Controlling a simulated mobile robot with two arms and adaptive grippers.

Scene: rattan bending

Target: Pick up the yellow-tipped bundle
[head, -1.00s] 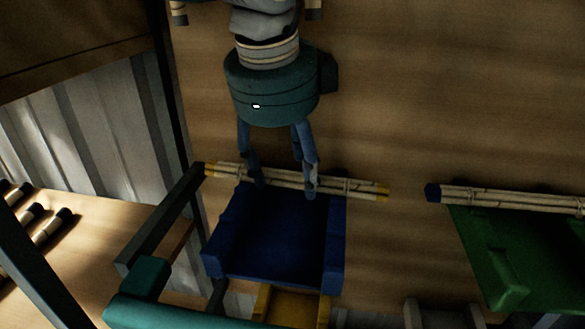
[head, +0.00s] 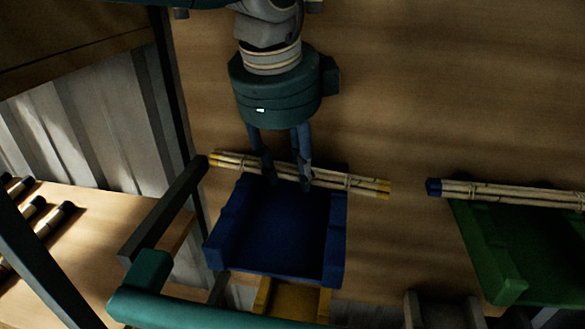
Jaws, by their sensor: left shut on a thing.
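The yellow-tipped bundle (head: 335,178) is a set of pale rattan sticks tied together, with yellow ends. It lies across the back of the blue holder (head: 275,235) in the head view, slanting slightly down to the right. My left gripper (head: 286,178) comes down from the top and is shut on the bundle near its middle. Its fingers hide part of the sticks. I cannot tell whether the bundle is clear of the holder. My right gripper is not in view.
A blue-tipped bundle (head: 500,192) lies on a green holder (head: 515,245) at the right. Several dark-tipped sticks (head: 40,222) lie on a wooden surface at the left. A dark grey frame (head: 165,215) stands close to the left of the blue holder.

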